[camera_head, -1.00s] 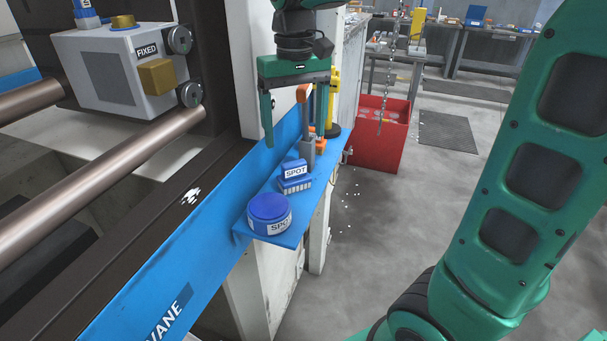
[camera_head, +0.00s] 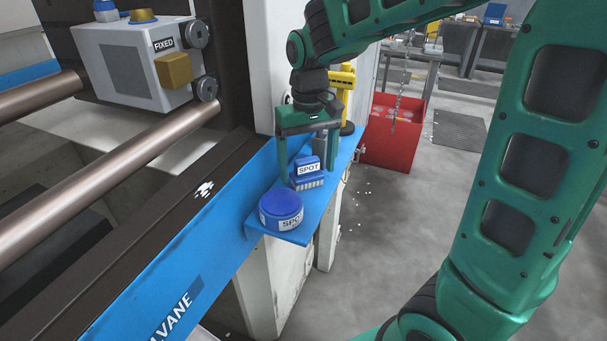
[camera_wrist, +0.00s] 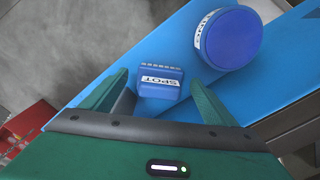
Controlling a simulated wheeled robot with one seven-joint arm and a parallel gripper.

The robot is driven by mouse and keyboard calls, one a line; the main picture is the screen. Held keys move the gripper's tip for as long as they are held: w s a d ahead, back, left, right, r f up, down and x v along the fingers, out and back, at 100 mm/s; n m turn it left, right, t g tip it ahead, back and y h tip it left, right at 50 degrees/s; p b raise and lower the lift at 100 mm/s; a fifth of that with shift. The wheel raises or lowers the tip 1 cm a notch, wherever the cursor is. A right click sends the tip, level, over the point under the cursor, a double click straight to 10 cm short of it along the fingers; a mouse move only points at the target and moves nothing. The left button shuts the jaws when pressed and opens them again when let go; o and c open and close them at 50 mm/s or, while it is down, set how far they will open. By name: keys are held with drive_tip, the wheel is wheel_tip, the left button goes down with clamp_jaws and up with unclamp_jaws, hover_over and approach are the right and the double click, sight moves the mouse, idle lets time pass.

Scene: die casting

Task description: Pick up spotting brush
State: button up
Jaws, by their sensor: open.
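The spotting brush (camera_head: 308,172) is a small blue block labelled SPOT with pale bristles along its lower edge. It stands on the blue shelf (camera_head: 297,236). My gripper (camera_head: 308,168) is open around or just above the brush, with one finger on its left and the other on the right, partly hidden behind it. In the wrist view the brush (camera_wrist: 160,82) lies between the two green fingertips, slightly beyond them, and the gripper (camera_wrist: 157,88) holds nothing. I cannot tell whether a finger touches it.
A round blue SPOT tub (camera_head: 281,209) stands close in front of the brush on the shelf. A yellow tool (camera_head: 344,95) stands behind my gripper. A red bin (camera_head: 393,132) is on the floor beyond. The blue machine rail (camera_head: 200,262) runs along the left.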

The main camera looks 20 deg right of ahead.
drive_tip(key=shift+f, duration=0.1)
drive_tip(key=shift+c, duration=0.2)
drive_tip(key=c, duration=1.2)
drive_tip(key=shift+c, duration=0.2)
